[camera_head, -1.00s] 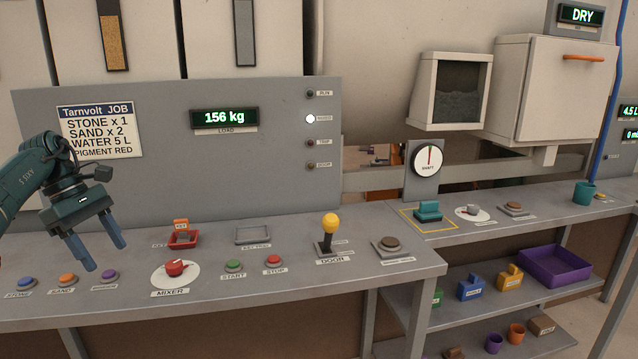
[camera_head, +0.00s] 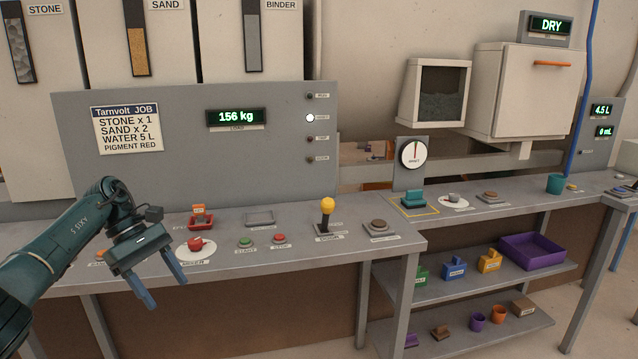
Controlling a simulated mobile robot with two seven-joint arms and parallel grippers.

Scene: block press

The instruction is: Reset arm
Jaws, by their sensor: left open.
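My left gripper (camera_head: 165,289) is open and empty. Its two blue fingers point down, apart, in front of the bench's near edge at the left. My left arm (camera_head: 68,245) comes in from the lower left and covers part of the button row; an orange button (camera_head: 100,255) shows beside it. The red mixer knob (camera_head: 196,244) is just right of the gripper. My right gripper is not in view.
A lower shelf (camera_head: 455,281) holds coloured blocks and a purple tray (camera_head: 532,251).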

